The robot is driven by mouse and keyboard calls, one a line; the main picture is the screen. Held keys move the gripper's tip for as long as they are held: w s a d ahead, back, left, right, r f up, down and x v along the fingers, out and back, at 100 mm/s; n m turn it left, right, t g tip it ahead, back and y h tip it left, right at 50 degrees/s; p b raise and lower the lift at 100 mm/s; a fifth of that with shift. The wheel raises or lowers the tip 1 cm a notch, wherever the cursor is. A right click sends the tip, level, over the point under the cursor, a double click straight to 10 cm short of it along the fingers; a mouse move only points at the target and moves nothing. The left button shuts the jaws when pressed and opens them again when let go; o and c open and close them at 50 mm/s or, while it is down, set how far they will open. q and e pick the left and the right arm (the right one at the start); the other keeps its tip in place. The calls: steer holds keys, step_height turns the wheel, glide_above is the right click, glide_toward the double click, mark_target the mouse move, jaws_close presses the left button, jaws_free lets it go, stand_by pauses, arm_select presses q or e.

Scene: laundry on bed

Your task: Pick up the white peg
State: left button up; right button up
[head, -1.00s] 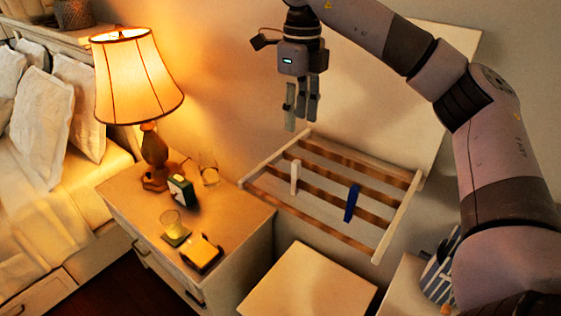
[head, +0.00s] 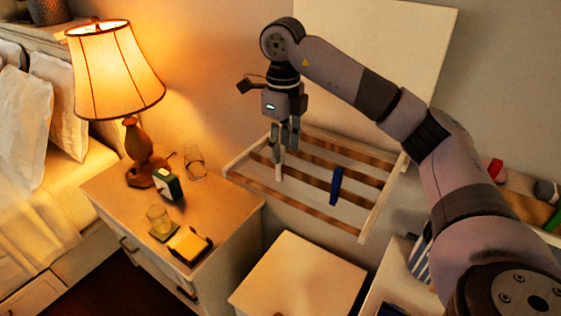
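The white peg (head: 279,173) stands on a slatted wooden rack (head: 364,222) against the wall, left of a blue peg. Only its lower part shows; its upper part is hidden by the fingers of my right gripper (head: 286,140). That gripper points down over the peg, with its fingertips at the peg's upper part. I cannot tell whether the fingers touch the peg or how far apart they are. My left gripper is out of view.
A blue peg (head: 336,186) stands on the rack to the right. The nightstand at left holds a lit lamp (head: 115,75), a clock (head: 168,184), glasses and a yellow item (head: 188,243). A pale box top (head: 298,275) lies in front of the rack.

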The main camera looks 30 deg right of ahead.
mark_target(281, 163)
steer(key=shift+w+f, duration=0.15)
steer(key=shift+f, duration=0.3)
steer(key=f+p, duration=0.1)
steer(key=f, duration=0.1)
steer(key=f+p, duration=0.1)
steer(key=f, duration=0.1)
steer(key=shift+w+a, duration=0.1)
steer(key=shift+w, duration=0.1)
steer(key=shift+f, duration=0.25)
steer(key=shift+c, duration=0.5)
steer(key=c, duration=0.7)
steer(key=shift+r, duration=0.1)
